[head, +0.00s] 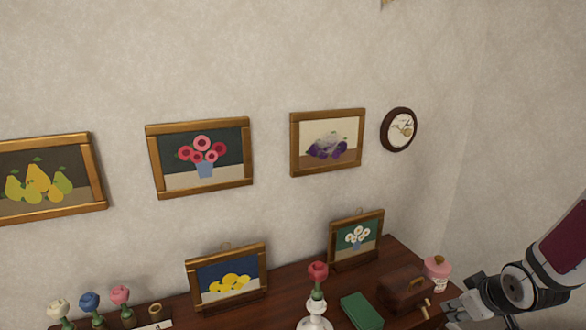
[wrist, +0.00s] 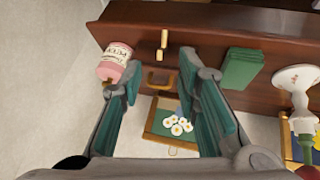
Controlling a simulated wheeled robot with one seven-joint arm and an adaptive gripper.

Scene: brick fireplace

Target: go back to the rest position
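My gripper (head: 462,306) is at the lower right of the head view, over the right end of the dark wooden surface. In the wrist view my gripper (wrist: 162,75) is open, its two teal-padded fingers apart with nothing held between them. A small brown case (head: 402,290) with a brass handle is just left of my gripper in the head view. A pink jar (head: 437,270) with a pale label stands behind my gripper. It shows left of the fingers in the wrist view (wrist: 115,64).
A green book (head: 361,312) and a white holder (head: 315,323) with a red rose (head: 318,270) stand left of the case. Framed pictures of white flowers (head: 356,238) and lemons (head: 228,278) lean at the back. More pictures and a round plaque (head: 399,130) hang on the wall.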

